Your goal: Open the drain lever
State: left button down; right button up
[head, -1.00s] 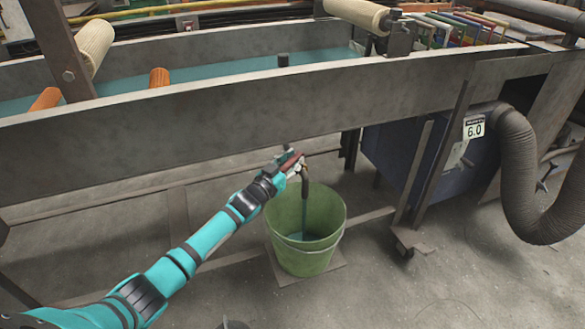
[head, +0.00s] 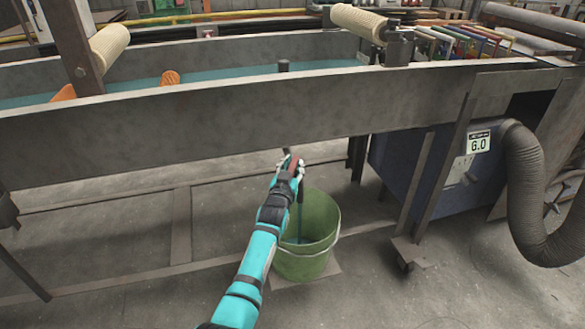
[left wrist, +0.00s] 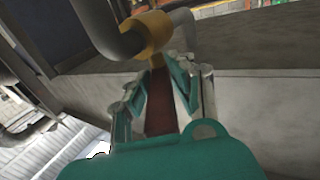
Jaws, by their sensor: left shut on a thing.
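The drain lever is a red handle (left wrist: 160,105) on a brass-coloured valve (left wrist: 148,32) with a dark bent pipe. In the left wrist view the lever lies between the fingers of my left gripper (left wrist: 162,100), which are shut on it. In the head view my left gripper (head: 290,166) is at the valve under the trough (head: 200,125), partly covering lever and spout. A thin blue-green stream (head: 300,212) drops from the spout into the green bucket (head: 322,215) below. Bluish liquid shows inside the bucket. My right gripper is not in view.
A blue box (head: 400,175) and a thick grey corrugated hose (head: 525,190) stand to the right. A metal leg (head: 355,155) and floor rails (head: 182,225) are near the bucket. The trough holds blue-green liquid (head: 225,77).

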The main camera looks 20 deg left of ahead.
pick_arm(q)
jog(key=c, duration=1.2)
grip_release()
jog(key=shift+o, duration=0.2)
jog(key=shift+s, duration=0.5)
jog(key=s+d, duration=0.1)
jog(key=s, duration=1)
jog(key=shift+d, duration=0.3)
